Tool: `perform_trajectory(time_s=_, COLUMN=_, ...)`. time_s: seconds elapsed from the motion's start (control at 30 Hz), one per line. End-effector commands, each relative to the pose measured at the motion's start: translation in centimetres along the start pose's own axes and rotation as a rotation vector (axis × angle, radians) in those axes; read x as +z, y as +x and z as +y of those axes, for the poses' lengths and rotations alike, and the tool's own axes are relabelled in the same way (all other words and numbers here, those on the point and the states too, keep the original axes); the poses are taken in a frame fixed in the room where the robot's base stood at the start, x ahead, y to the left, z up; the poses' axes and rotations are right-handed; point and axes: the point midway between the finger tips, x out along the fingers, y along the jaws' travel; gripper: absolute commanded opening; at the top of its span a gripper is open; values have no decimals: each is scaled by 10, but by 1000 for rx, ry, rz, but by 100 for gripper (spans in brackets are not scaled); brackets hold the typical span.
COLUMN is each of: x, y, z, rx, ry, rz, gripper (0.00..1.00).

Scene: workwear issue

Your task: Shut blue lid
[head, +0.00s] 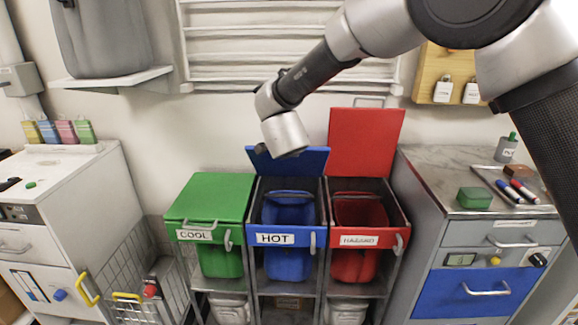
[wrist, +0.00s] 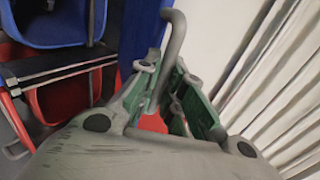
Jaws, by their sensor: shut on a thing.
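The blue lid (head: 312,161) stands raised at the back of the middle bin, labelled HOT (head: 275,239), which is open. In the wrist view, part of the blue lid (wrist: 140,30) shows beside a grey bent handle (wrist: 172,45). My gripper (wrist: 172,90) is shut on this handle, with green pads beside it. In the head view, the end of my arm is at the lid's upper left, and the fingers are mostly hidden.
The green lid (head: 210,196) of the COOL bin on the left is down. The red lid (head: 366,140) of the HAZARD bin on the right stands up. A white wall rack (head: 225,45) is behind my arm. A metal-topped cabinet (head: 440,180) is on the right.

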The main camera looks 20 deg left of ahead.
Motion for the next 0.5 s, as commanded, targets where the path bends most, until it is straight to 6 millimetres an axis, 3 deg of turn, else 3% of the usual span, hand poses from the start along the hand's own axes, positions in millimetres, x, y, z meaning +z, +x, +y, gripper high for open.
perform_trajectory(time_s=0.2, x=0, y=8, z=-22, rx=-2, ry=-3, rz=0, gripper=0)
perform_trajectory(time_s=0.5, x=0, y=11, z=-29, rx=-1, ry=-5, rz=0, gripper=0)
